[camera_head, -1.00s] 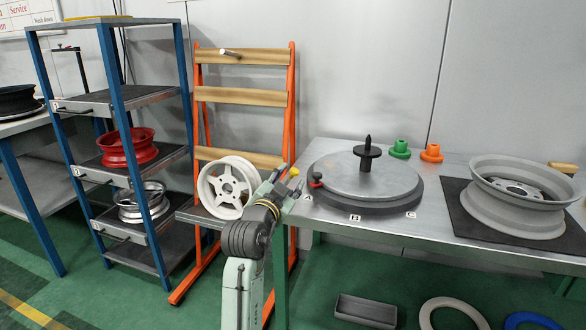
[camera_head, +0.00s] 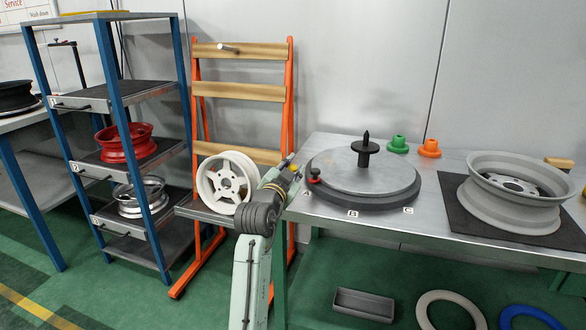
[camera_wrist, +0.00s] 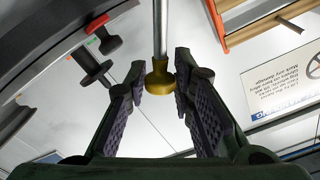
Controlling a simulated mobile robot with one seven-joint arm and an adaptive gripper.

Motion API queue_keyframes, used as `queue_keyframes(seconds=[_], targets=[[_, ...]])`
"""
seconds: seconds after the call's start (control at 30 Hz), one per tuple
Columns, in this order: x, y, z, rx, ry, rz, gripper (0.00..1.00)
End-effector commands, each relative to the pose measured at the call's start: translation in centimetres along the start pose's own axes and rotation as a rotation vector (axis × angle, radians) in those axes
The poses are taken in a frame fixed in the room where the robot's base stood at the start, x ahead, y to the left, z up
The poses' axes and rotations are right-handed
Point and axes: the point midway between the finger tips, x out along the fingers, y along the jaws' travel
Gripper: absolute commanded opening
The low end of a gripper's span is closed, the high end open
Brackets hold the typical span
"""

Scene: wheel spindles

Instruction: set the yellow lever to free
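The yellow lever (camera_wrist: 160,76) shows in the wrist view as a rounded yellow knob at the end of a steel rod. The knob is between the tips of my gripper's fingers (camera_wrist: 161,82) or just beyond them. The fingers stand apart on either side of it, and I cannot tell whether they touch it. In the head view my gripper (camera_head: 287,168) is at the left end of the metal table, beside the turntable. There the fingers are small and the lever is mostly hidden by my gripper.
A white wheel (camera_head: 226,183) on the orange rack stands just left of my arm. Green (camera_head: 399,146) and orange (camera_head: 430,149) cones and a grey wheel (camera_head: 515,190) stand to the right.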

Motion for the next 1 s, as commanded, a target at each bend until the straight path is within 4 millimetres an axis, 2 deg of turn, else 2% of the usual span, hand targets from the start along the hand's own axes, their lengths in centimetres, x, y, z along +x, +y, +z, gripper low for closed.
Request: queue_keyframes(seconds=[0.3, 1.0], targets=[[-0.01, -0.01, 0.01, 0.000, 0.000, 0.000, 0.00], [-0.02, -0.27, -0.04, -0.018, 0.000, -0.002, 0.00]])
